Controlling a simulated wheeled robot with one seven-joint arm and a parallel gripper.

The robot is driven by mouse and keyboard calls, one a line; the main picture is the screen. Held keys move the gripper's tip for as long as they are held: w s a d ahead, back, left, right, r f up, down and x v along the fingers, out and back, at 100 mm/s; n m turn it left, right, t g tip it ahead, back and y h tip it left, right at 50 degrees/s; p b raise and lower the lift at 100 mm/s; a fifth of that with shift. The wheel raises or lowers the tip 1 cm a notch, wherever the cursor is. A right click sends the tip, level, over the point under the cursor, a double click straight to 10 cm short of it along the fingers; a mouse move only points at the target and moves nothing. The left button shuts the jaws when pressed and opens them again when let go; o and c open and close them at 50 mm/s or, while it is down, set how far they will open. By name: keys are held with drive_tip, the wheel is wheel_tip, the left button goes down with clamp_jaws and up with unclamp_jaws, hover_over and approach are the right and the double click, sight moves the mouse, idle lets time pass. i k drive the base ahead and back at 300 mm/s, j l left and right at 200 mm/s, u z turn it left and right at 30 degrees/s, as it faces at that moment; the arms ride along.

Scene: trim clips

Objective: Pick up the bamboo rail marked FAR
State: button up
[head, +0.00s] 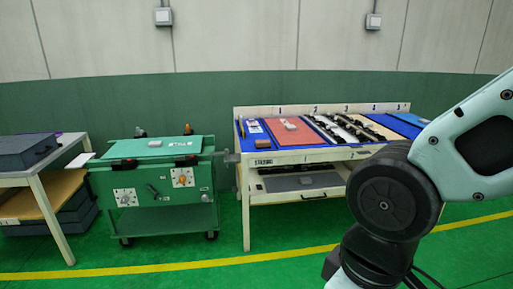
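A cream workbench (246,195) stands right of centre with numbers along its back rail. Several long strips lie side by side on its top. Some are black (325,127), and a pale tan strip (378,128) lies to their right. I cannot read any FAR mark, so I cannot tell whether the tan strip is the bamboo rail. My arm crosses the right side of the view and hides the bench's front right part. My gripper is not in view.
A green cart (150,185) on casters stands left of the bench. A table (40,178) with a dark foam block (22,152) is at the far left. A red mat (288,131) lies on the bench. Green floor with a yellow line (180,266) is clear in front.

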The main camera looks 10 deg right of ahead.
sight(356, 135)
drive_tip(key=i+z, duration=0.15)
drive_tip(key=i, duration=0.3)
drive_tip(key=i+j+z, duration=0.2)
drive_tip(key=i, duration=0.25)
drive_tip(key=i+j+z, duration=0.15)
drive_tip(key=i, duration=0.25)
drive_tip(key=i+j+z, duration=0.15)
drive_tip(key=i, duration=0.3)
drive_tip(key=i+z, duration=0.2)
drive_tip(key=i, duration=0.75)
drive_tip(key=i+l, duration=0.15)
drive_tip(key=i, duration=0.25)
drive_tip(key=i+l+u, duration=0.15)
drive_tip(key=i, duration=0.3)
drive_tip(key=i+l, duration=0.15)
drive_tip(key=i, duration=0.25)
